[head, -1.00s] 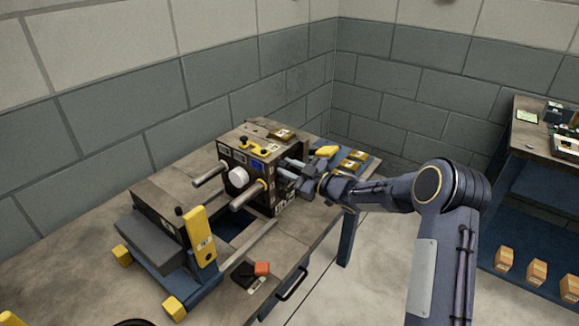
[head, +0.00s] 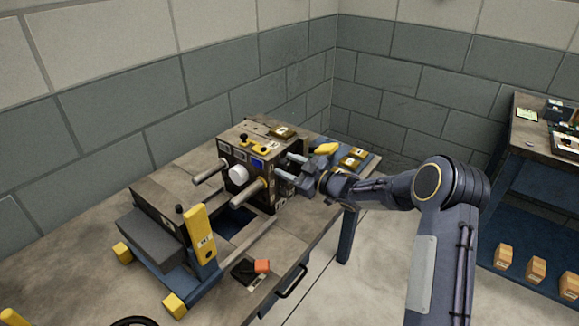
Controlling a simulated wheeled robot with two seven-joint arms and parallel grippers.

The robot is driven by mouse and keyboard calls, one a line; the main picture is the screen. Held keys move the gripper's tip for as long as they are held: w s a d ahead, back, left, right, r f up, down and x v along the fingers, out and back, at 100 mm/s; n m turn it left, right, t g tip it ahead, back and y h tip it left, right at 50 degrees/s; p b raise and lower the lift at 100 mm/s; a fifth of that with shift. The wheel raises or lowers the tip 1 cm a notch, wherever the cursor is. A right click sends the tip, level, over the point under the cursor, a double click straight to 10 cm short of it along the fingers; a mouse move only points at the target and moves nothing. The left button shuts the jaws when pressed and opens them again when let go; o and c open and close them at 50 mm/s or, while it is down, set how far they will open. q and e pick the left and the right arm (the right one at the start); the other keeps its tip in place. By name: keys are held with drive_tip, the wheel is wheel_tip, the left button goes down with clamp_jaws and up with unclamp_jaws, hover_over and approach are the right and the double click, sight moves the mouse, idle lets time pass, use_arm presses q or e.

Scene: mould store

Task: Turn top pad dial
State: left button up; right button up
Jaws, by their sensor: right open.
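The mould block (head: 262,148) stands on the bench, a dark box with labels and a small blue panel on its front. A white round knob (head: 238,175) sits on its front between two metal guide pins. Small yellow and black parts (head: 254,144) sit on its top; I cannot tell which part is the top pad dial. My right gripper (head: 289,170) is open at the block's right side, with its fingers pointing left toward the block. I cannot tell whether the fingers touch it. My left gripper is out of view.
An orange and black item (head: 261,266) lies near the front edge. A yellow object (head: 326,148) and yellow plates lie right of the block. A shelf (head: 530,190) stands far right.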

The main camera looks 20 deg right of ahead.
drive_tip(key=v, duration=0.7)
drive_tip(key=shift+s+d+b, duration=0.25)
drive_tip(key=shift+s+b, duration=0.1)
drive_tip(key=shift+b, duration=0.1)
drive_tip(key=s+d+r+m+g+h+p, duration=0.1)
drive_tip(key=s+d+r+m+h+p, duration=0.1)
drive_tip(key=s+d+r+m+h, duration=0.3)
drive_tip(key=s+d+r+m+h+p, duration=0.1)
drive_tip(key=s+d+r+m+h, duration=0.1)
drive_tip(key=s+r+m+h, duration=0.45)
drive_tip(key=s+a+f+m+g+y+p, duration=0.1)
drive_tip(key=s+a, duration=0.4)
drive_tip(key=s, duration=0.9)
drive_tip(key=s+a+f+m+g+y+p, duration=0.1)
drive_tip(key=s+a+f+g+y, duration=0.2)
drive_tip(key=s, duration=1)
drive_tip(key=a+g, duration=0.3)
drive_tip(key=shift+s+p, duration=0.35)
drive_tip(key=shift+s, duration=0.05)
